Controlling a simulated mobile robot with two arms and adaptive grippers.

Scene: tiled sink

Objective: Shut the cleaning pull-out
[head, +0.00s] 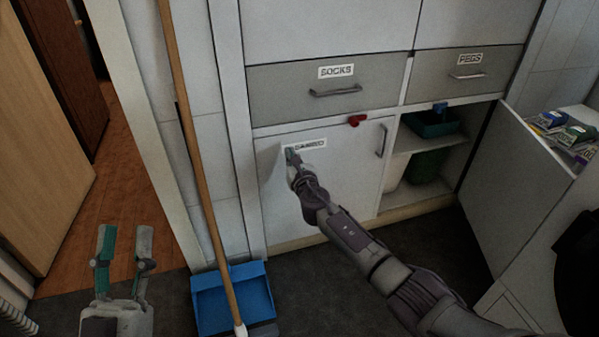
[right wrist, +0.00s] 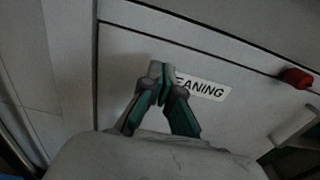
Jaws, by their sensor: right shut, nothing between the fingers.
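The cleaning pull-out (head: 345,180) has a white front with a label that my right gripper partly covers in the head view. The front also shows in the right wrist view (right wrist: 225,125), its label reading "EANING". It looks flush or nearly flush with the cabinet; a thin dark gap runs along its top. A grey bar handle (head: 382,140) is on its right side. My right gripper (head: 291,156) is shut and empty, its fingertips (right wrist: 160,70) at the front's upper left beside the label; contact is hard to tell. My left gripper (head: 124,242) is open and empty, low at left.
An open door (head: 515,185) at right exposes shelves with a green bin (head: 430,165). Drawers labelled socks (head: 335,92) and pegs (head: 460,75) are shut above. A broom (head: 195,160) and blue dustpan (head: 235,295) stand left of the pull-out.

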